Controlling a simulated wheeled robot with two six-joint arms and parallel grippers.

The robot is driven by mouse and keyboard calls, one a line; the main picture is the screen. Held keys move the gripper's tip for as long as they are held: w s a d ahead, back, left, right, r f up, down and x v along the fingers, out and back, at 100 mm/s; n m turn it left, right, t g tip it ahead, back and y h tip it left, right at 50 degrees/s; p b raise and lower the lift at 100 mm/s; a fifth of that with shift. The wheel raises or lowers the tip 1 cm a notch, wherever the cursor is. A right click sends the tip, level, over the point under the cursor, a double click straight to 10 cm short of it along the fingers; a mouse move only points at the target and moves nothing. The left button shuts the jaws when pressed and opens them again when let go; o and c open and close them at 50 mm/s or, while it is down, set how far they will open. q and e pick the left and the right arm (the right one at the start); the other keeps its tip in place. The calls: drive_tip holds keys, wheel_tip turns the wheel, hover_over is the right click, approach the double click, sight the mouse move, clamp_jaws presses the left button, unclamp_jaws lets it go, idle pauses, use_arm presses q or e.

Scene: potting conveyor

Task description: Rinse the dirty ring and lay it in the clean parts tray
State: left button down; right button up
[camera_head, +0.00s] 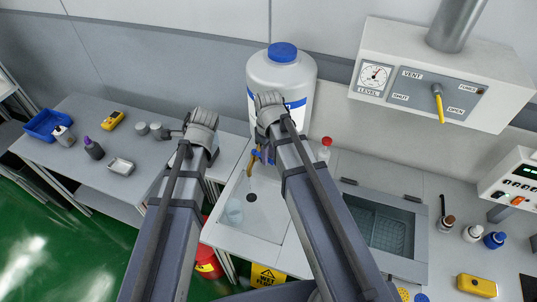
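My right gripper (264,157) is mostly hidden behind its own forearm, over the back of the white sink (275,225), close to the brass tap (251,160). I cannot tell whether it is open or holds anything. My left gripper (174,134) shows only as a small dark part beside its wrist, near the right end of the left table; its fingers cannot be made out. I cannot make out the dirty ring. A small pale metal tray (121,166) lies on the left table; I cannot tell if it is the clean parts tray.
A white carboy (281,75) with a blue cap stands behind the sink. A tank (378,226) with a basket is to the right, with several small bottles beyond. A yellow lever (438,103) hangs from the vent panel. A blue bin (46,124) is far left.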

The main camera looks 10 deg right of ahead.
drive_tip(key=shift+o, duration=1.2)
drive_tip(key=shift+r, duration=0.15)
wheel_tip(320, 180, up, 12)
drive_tip(key=p, duration=1.2)
drive_tip(key=s+a+f+m+b, duration=0.1)
drive_tip(key=s+a+f+b, duration=0.2)
drive_tip(key=f+b, duration=0.3)
drive_tip(key=s+a+f+m+b, duration=0.1)
drive_tip(key=s+a+f+b, duration=0.2)
drive_tip(key=s+f+b, duration=0.2)
drive_tip(key=s+a+f+m+h+b, duration=0.1)
drive_tip(key=s+a+f+m+b, duration=0.1)
drive_tip(key=f+b, duration=0.7)
drive_tip(key=shift+s+a, duration=0.55)
drive_tip(key=shift+s, duration=0.6)
